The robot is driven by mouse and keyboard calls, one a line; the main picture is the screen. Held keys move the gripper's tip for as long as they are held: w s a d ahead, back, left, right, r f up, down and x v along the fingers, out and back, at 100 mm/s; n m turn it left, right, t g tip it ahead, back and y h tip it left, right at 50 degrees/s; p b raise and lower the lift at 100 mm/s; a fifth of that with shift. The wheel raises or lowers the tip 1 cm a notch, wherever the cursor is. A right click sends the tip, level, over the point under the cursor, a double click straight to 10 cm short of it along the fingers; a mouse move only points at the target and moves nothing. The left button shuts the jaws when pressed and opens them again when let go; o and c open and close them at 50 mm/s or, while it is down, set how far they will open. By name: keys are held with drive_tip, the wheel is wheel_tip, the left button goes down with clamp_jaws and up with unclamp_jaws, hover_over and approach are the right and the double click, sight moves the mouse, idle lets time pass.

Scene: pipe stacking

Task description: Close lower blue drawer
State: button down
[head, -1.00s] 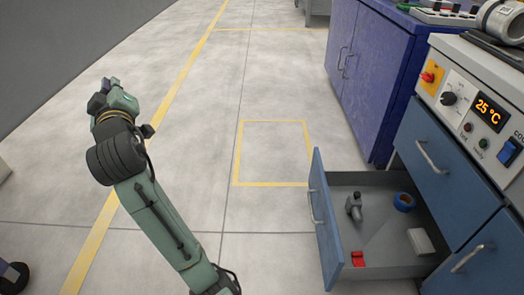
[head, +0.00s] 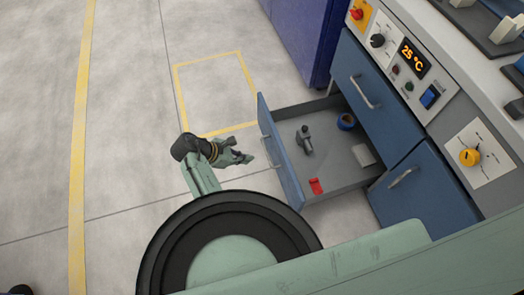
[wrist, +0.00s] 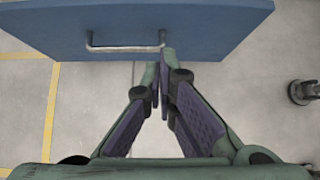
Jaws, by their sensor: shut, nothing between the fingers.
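The lower blue drawer (head: 280,155) is pulled far out of the cabinet in the head view. Its front panel faces left, with a metal handle on it. My gripper (head: 249,160) is just left of this front panel, pointing toward it. In the wrist view the blue front (wrist: 230,25) and its handle (wrist: 125,46) lie just beyond my gripper (wrist: 162,58). The fingers are shut and empty, with their tips by the right end of the handle. I cannot tell whether they touch the panel.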

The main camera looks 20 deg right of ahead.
approach(282, 159)
wheel_tip(282, 159, down, 4)
drive_tip(key=d, duration=0.2)
drive_tip(key=shift+w+d, duration=0.15)
drive_tip(key=shift+d, duration=0.5)
drive_tip(key=shift+d, duration=0.15)
drive_tip(key=w+d+b, duration=0.1)
drive_tip(key=d+b, duration=0.1)
drive_tip(key=d, duration=3.3)
drive_tip(key=shift+w+d, duration=0.15)
drive_tip(key=shift+d, duration=0.15)
drive_tip(key=shift+d+r, duration=0.1)
drive_tip(key=shift+r, duration=0.05)
